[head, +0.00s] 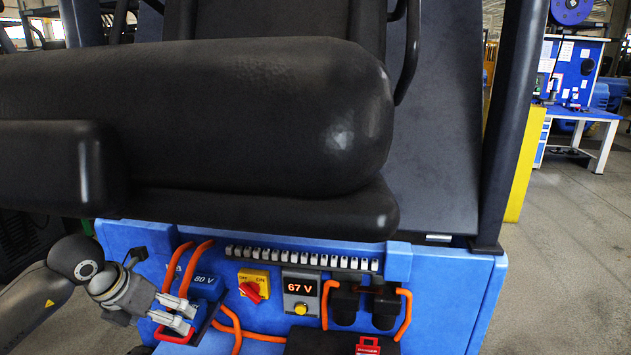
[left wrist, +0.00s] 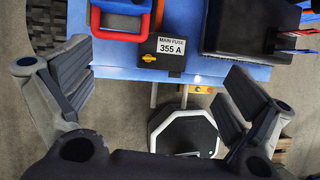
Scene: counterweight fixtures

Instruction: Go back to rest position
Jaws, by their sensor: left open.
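My left gripper (head: 180,313) comes in from the left at the front of a blue vehicle panel (head: 455,300). It is open, with its fingers close to a blue 80 V connector (head: 206,284) with a red handle (head: 172,338). In the left wrist view, my left gripper (left wrist: 158,85) has its fingers wide apart with nothing held between them. The red handle (left wrist: 94,20) lies above the left finger in that picture, apart from it. My right gripper is not in view.
A black seat (head: 230,115) overhangs the panel. Orange cables (head: 235,330), a red rotary switch (head: 251,290) and a 67 V display (head: 300,288) sit on the panel. The left wrist view shows a main fuse box (left wrist: 165,52) and a black-and-white pedestal base (left wrist: 184,135). Open floor (head: 565,270) lies at right.

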